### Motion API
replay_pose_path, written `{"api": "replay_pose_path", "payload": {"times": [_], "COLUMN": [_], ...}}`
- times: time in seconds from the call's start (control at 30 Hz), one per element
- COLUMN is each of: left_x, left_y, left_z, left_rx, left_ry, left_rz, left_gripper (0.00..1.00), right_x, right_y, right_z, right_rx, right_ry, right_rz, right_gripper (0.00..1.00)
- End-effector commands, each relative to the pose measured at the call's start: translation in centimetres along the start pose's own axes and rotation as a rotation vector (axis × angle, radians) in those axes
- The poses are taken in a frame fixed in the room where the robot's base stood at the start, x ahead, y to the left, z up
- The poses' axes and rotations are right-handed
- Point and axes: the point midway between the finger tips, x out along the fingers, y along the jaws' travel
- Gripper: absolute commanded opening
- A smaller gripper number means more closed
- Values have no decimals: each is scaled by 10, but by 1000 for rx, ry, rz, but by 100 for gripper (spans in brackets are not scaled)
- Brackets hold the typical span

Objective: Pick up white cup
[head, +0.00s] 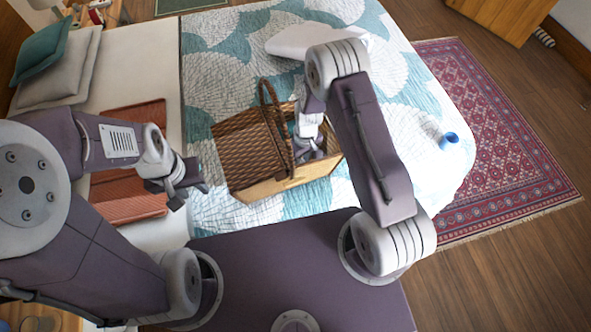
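I cannot make out a white cup in the head view. A wicker picnic basket (250,150) stands on the bed, its left lid down and its right side open. My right gripper (308,152) reaches down into the open side; its fingertips are hidden by the basket and my arm, so its state and anything between them cannot be told. My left gripper (192,194) is left of the basket, apart from it, with its fingers spread and nothing seen between them.
The bed has a teal and white patterned quilt (215,80). A small blue cup-like object (449,140) is on its right side. A flat white object (290,42) lies behind the basket. A red rug (475,110) covers the floor at right.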

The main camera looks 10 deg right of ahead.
Motion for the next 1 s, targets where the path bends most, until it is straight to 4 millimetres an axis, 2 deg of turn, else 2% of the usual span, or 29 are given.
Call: {"api": "replay_pose_path", "payload": {"times": [0.03,0.13,0.37,0.47,0.5,1.0], "left_x": [0,0,0,0,0,0], "left_y": [0,0,0,0,0,0], "left_z": [0,0,0,0,0,0], "left_rx": [0,0,0,0,0,0], "left_ry": [0,0,0,0,0,0], "left_rz": [0,0,0,0,0,0], "left_gripper": [36,36,36,36,36,36], "right_x": [8,18,19,19,19,19], "right_y": [0,0,0,0,0,0], "right_z": [0,0,-1,0,0,-1], "right_rx": [0,-1,-1,0,-1,0], "right_ry": [-2,0,2,1,1,2], "right_rz": [-1,0,1,0,0,0], "right_gripper": [30,30,30,2,0,0]}}
